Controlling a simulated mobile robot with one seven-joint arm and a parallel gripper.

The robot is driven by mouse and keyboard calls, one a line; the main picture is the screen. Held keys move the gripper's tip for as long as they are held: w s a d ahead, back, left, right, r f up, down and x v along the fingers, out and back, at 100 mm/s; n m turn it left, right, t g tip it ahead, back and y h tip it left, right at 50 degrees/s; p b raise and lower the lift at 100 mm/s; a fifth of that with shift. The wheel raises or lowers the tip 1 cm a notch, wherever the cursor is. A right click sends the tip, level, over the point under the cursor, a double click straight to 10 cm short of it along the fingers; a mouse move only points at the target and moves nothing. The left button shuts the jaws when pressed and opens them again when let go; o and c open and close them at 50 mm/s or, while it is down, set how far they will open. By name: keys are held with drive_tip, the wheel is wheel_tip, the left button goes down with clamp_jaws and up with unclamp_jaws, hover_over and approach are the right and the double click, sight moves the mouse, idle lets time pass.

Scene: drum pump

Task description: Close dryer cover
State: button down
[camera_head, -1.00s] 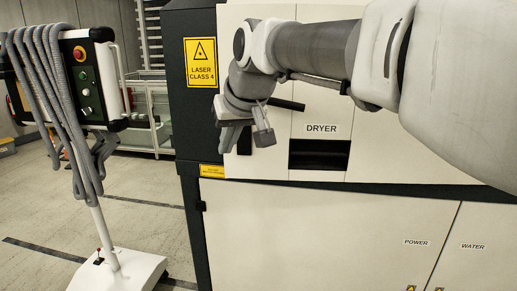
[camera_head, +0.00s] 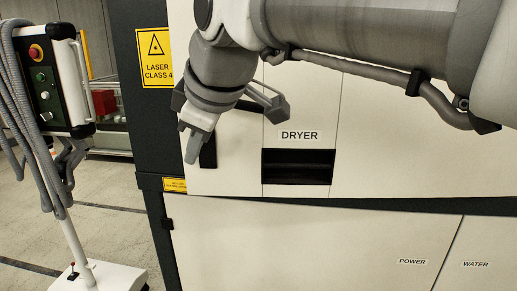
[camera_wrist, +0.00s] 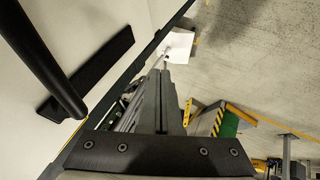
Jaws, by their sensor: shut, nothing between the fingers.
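The white dryer panel (camera_head: 315,112) is on the machine front, marked DRYER, with a dark recess (camera_head: 298,167) below the label. Whether its cover stands open or closed, I cannot tell for sure. My gripper (camera_head: 192,152) is in front of the panel to the left of the label, pointing down, fingers together and empty. A black slot or strip (camera_head: 208,152) shows just beside the fingers. In the wrist view my shut fingers (camera_wrist: 165,78) point along the machine front, and a round black bar (camera_wrist: 45,62) and a flat black strip (camera_wrist: 88,72) lie to their left.
A control stand (camera_head: 55,85) with hanging grey hoses stands at the left, its white base (camera_head: 100,278) on the floor. A yellow laser sign (camera_head: 155,57) is on the dark machine frame. Lower panels read POWER and WATER. Floor between stand and machine is clear.

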drive_tip(key=x, duration=0.3)
drive_tip(key=w+p+x, duration=0.1)
drive_tip(key=x, duration=0.2)
drive_tip(key=w+r+x, duration=0.1)
drive_tip(key=x, duration=0.2)
drive_tip(key=shift+w+f, duration=0.25)
drive_tip(key=shift+f, duration=0.05)
drive_tip(key=shift+w+d+p, duration=0.1)
drive_tip(key=shift+w+p, duration=0.25)
drive_tip(key=shift+w, duration=0.3)
